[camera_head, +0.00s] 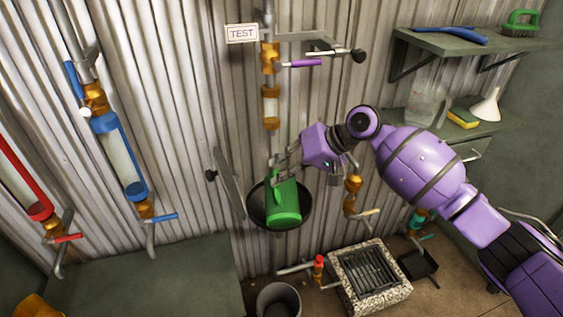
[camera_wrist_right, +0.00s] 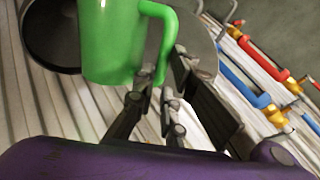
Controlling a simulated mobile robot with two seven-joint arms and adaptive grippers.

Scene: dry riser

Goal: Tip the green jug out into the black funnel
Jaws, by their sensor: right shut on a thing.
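The green jug (camera_head: 284,203) is in my right gripper (camera_head: 286,160), which is shut on its handle. The jug is over the black funnel (camera_head: 258,212), a wide dark bowl on the wall pipe, and covers much of its opening. The jug looks tilted in the head view; no liquid stream is visible. In the right wrist view the jug (camera_wrist_right: 112,42) fills the top, with its handle between the fingers of the gripper (camera_wrist_right: 162,98). The dark funnel rim (camera_wrist_right: 48,62) shows behind it. My left gripper is not in view.
A round grey lid (camera_head: 229,183) stands open left of the funnel. A purple-handled valve (camera_head: 304,63) is above. Below are a grey bucket (camera_head: 279,301) and a floor drain (camera_head: 369,282). Shelves (camera_head: 470,45) at right hold a brush, sponge and white funnel.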

